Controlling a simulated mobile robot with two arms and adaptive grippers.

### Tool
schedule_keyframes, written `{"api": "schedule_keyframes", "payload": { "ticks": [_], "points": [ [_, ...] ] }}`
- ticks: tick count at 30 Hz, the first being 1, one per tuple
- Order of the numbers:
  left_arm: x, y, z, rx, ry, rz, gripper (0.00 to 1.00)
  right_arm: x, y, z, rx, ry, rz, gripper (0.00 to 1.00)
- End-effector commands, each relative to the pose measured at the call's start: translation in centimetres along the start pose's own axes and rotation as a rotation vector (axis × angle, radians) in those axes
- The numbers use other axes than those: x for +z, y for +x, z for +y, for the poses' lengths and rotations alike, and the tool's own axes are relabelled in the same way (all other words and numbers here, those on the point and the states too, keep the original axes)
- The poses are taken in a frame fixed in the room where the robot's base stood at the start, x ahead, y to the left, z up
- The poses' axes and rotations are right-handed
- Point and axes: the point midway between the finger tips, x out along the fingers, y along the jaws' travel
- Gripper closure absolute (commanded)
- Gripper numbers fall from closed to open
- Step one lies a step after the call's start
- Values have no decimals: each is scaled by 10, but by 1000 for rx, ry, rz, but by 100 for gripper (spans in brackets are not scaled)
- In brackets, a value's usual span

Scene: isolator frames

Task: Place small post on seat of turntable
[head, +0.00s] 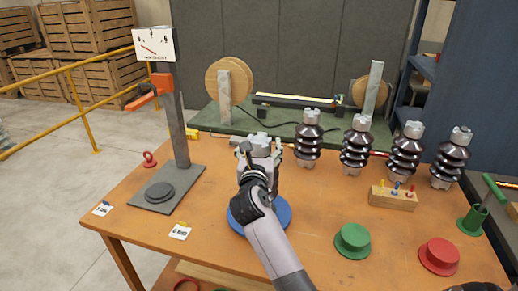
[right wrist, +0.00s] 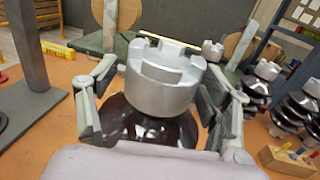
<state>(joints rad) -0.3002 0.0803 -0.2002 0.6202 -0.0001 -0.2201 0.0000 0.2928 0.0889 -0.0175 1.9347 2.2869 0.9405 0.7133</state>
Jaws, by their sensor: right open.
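A post with a grey metal cap (head: 260,143) and dark brown body stands upright behind my right gripper (head: 260,165), at the blue turntable (head: 284,218). My arm hides most of the post and its foot, so I cannot tell how it meets the turntable seat. In the right wrist view the notched cap (right wrist: 160,85) and glossy brown skirt (right wrist: 140,128) lie between the spread fingers of the right gripper (right wrist: 160,105). The gripper is open, with fingers on both sides of the cap. My left gripper is not in view.
Several dark ribbed posts, one of them here (head: 308,140), stand along the table's back right. A wooden block with coloured pegs (head: 392,198), a green hat-shaped piece (head: 352,240) and a red one (head: 439,255) are at right. A grey stand (head: 178,120) rises at left.

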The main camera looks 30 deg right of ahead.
Motion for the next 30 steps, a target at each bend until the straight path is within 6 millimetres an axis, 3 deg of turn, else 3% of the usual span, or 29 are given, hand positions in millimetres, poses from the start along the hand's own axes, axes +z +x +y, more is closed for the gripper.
{"api": "schedule_keyframes", "payload": {
  "ticks": [5,15,21,30],
  "points": [
    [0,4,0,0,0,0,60,-2,-11,1,2,3,1,27],
    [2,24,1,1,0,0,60,-4,-80,0,2,5,1,27],
    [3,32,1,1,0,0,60,-2,-110,0,2,2,1,27],
    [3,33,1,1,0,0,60,0,-120,0,-1,0,1,27]
  ]
}}
